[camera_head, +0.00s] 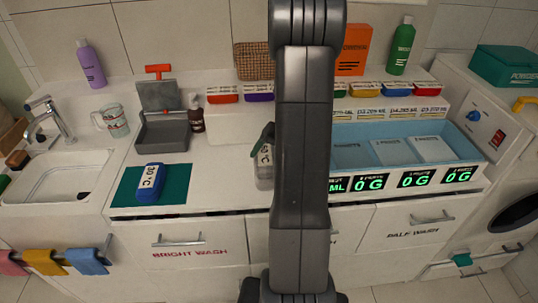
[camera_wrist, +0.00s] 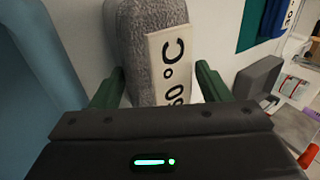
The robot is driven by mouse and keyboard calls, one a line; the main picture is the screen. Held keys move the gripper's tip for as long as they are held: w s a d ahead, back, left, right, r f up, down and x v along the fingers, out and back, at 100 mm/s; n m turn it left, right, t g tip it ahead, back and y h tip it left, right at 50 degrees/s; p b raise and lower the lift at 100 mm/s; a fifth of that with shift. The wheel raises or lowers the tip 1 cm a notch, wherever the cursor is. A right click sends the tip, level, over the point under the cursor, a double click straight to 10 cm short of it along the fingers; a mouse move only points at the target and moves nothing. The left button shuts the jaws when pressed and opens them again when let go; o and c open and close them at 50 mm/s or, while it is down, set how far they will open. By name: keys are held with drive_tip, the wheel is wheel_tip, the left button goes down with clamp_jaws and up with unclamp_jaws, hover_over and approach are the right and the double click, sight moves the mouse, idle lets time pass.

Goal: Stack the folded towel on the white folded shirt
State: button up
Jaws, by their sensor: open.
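A grey, rough-textured folded bundle (camera_wrist: 135,45), possibly the towel, bears a white label ending in "0 °C". In the wrist view it lies between the two green fingers of my gripper (camera_wrist: 162,75). My gripper is open, with a small gap visible at the left finger; contact on the right is unclear. In the head view the bundle (camera_head: 264,176) stands at the counter's front edge, partly hidden by my arm. A blue folded bundle (camera_head: 150,178) labelled "30 °C" lies on a teal mat (camera_head: 178,190). I cannot identify a white folded shirt with certainty.
A pale flat square (camera_head: 232,132) lies on the white counter behind the grey bundle. A light-blue tray (camera_head: 462,150) with compartments is at the right, behind green displays. A grey scale-like box (camera_head: 165,135), a bottle (camera_head: 196,115) and a sink (camera_head: 55,180) are at the left.

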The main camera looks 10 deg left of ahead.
drive_tip(key=shift+o, duration=0.9)
drive_tip(key=shift+s+a+r, duration=0.1)
drive_tip(key=shift+s, duration=0.05)
drive_tip(key=shift+o, duration=0.8)
wheel_tip(320, 180, up, 8)
drive_tip(key=p, duration=0.5)
drive_tip(key=shift+r, duration=0.1)
drive_tip(key=shift+w+f+b, duration=0.2)
drive_tip(key=shift+f+b, duration=1.85)
drive_tip(key=shift+f, duration=1.45)
drive_tip(key=shift+r, duration=0.1)
